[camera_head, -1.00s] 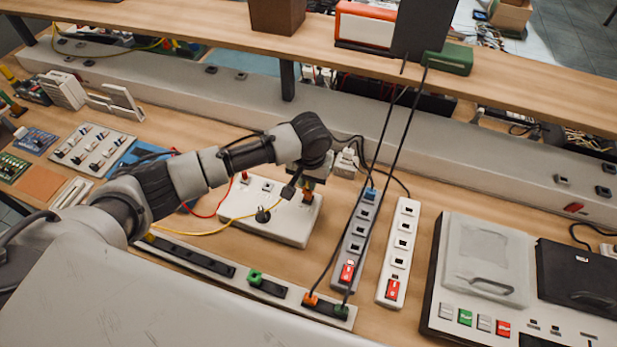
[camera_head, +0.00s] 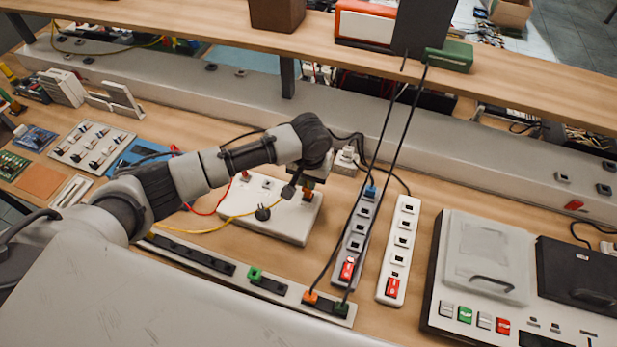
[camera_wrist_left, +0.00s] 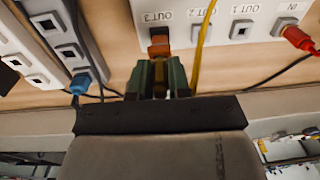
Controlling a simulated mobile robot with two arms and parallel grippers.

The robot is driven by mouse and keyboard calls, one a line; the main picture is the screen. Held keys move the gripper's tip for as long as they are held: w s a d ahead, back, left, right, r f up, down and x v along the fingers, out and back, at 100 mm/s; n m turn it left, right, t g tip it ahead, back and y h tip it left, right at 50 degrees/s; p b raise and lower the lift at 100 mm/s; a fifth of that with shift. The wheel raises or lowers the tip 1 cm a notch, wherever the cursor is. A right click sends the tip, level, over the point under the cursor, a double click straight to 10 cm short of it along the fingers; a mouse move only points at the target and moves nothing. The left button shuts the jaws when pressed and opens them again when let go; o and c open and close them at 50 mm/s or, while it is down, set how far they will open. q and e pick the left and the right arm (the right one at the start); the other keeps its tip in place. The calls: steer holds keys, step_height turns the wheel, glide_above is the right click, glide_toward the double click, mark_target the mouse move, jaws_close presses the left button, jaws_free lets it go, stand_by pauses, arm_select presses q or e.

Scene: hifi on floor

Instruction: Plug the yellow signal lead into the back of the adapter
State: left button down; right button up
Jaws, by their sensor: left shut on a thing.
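The adapter is a white box (camera_head: 275,222) on the bench; its back, with sockets labelled OUT 3, OUT 2, OUT 1 and IN, shows in the left wrist view (camera_wrist_left: 222,30). My left gripper (camera_head: 308,188) is at the back edge of the box. Its green fingers (camera_wrist_left: 158,75) are shut on an orange-brown plug (camera_wrist_left: 159,50), the end of the yellow signal lead, right at the dark OUT 3 socket. I cannot tell whether the plug is inside the socket. The yellow cable (camera_wrist_left: 205,45) passes beside the fingers and also crosses the bench (camera_head: 190,233). My right gripper is not visible.
A red plug (camera_wrist_left: 297,38) sits in IN. A grey power strip (camera_head: 354,240) and a white one (camera_head: 400,250) stand right of the adapter, with black cables hanging across. A long socket strip (camera_head: 225,268) lies in front. A raised shelf edge is behind.

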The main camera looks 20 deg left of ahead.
arm_select(q)
steer(key=shift+p, duration=0.35)
stand_by(0.7)
steer(key=shift+f+p, duration=0.2)
steer(key=shift+p, duration=0.65)
stand_by(2.5)
steer(key=c, duration=1)
jaws_free()
steer(key=r, duration=0.3)
steer(key=r+b, duration=0.1)
steer(key=r, duration=0.6)
steer(key=shift+s+d+r+b, duration=0.2)
steer(key=shift+s+r+b, duration=0.1)
steer(key=shift+b, duration=0.1)
steer(key=shift+s+d+r+p, duration=0.1)
steer(key=shift+r+p, duration=2.5)
steer(key=shift+p, duration=0.7)
